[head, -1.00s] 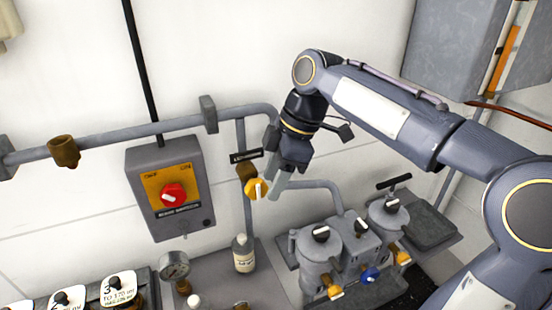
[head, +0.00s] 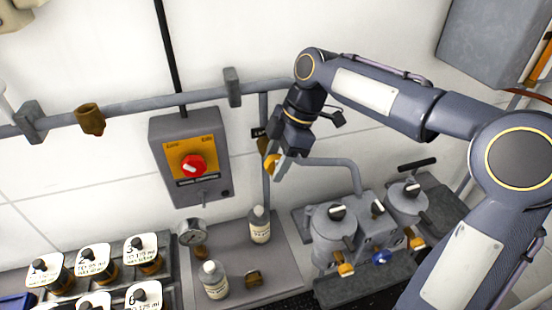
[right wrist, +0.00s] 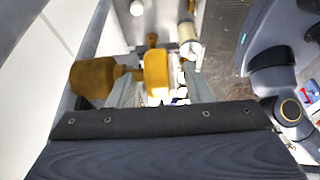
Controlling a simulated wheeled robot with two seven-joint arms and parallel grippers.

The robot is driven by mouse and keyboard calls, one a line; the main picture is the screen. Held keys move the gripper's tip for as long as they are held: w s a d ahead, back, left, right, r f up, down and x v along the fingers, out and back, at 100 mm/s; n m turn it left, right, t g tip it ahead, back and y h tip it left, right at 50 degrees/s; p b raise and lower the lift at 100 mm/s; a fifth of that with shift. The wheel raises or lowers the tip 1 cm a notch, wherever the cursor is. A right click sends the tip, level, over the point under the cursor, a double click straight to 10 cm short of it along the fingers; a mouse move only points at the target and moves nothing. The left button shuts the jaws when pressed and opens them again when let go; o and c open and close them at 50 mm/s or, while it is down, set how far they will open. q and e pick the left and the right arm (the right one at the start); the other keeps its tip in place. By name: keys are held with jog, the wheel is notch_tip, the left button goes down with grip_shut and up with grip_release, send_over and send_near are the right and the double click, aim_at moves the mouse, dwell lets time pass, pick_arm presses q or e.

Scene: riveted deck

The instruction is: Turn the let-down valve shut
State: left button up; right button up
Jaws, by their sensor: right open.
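The let-down valve's yellow knob (head: 270,160) is on the grey pipe right of the red-knob box, partly hidden by my right gripper (head: 276,168). In the right wrist view the yellow knob (right wrist: 157,75) sits between the two fingers of my open right gripper (right wrist: 160,71), joined to a brown valve body (right wrist: 97,77) on the left. The fingers are on either side of the knob; I cannot tell whether either touches it. My left gripper is not in view.
A grey box with a red knob (head: 193,166) is on the wall to the left. Below are bottles (head: 259,225), a gauge (head: 193,233) and labelled jars (head: 94,262). Lidded canisters (head: 334,232) with yellow and blue knobs stand at lower right. A curved pipe (head: 335,162) runs close by the gripper.

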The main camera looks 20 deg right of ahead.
jog(key=shift+f, duration=0.1)
jog(key=shift+c, duration=0.3)
jog(key=c, duration=0.9)
jog(key=shift+d+f+y+b, duration=0.1)
jog(key=shift+f+y+b, duration=0.05)
jog(key=shift+y+b, duration=0.55)
jog(key=y+b, duration=0.2)
jog(key=b, duration=0.3)
jog(key=f+y+b, duration=0.1)
jog(key=y+b, duration=0.2)
jog(key=b, duration=0.2)
jog(key=y+b, duration=0.3)
jog(key=b, duration=0.2)
jog(key=shift+d+f, duration=0.15)
jog(key=shift+d, duration=0.25)
jog(key=y+b, duration=0.8)
jog(key=b, duration=1)
jog(key=shift+d+f+g, duration=0.1)
jog(key=shift+g, duration=0.2)
jog(key=shift+r+y+b, duration=0.3)
jog(key=shift+y+b, duration=0.1)
jog(key=shift+b, duration=0.45)
jog(key=o, duration=1)
jog(key=shift+c, duration=0.2)
